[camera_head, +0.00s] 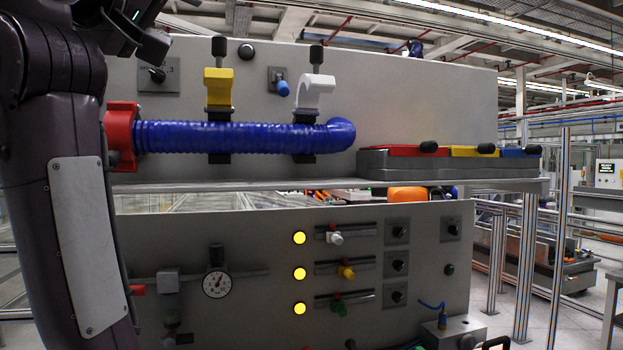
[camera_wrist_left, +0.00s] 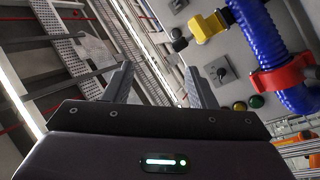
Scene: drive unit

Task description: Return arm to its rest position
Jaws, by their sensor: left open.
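My left arm (camera_head: 75,170) rises along the left side of the head view. The left gripper is only partly visible at the top left corner there. In the left wrist view my left gripper (camera_wrist_left: 158,82) has its two fingers apart with nothing between them. The blue corrugated hose (camera_head: 235,137) lies along the upper panel, with its left end at the red clamp (camera_head: 121,136). The hose (camera_wrist_left: 258,35) and red clamp (camera_wrist_left: 284,76) are to the right of the fingers in the wrist view, apart from them. My right gripper is not in view.
A yellow clamp (camera_head: 218,88) and a white clamp (camera_head: 315,92) stand on the upper panel. A grey tray with red, yellow and blue lids (camera_head: 405,151) sits on the shelf at right. The lower panel (camera_head: 375,220) carries lit yellow lamps, sliders and a gauge (camera_head: 216,283).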

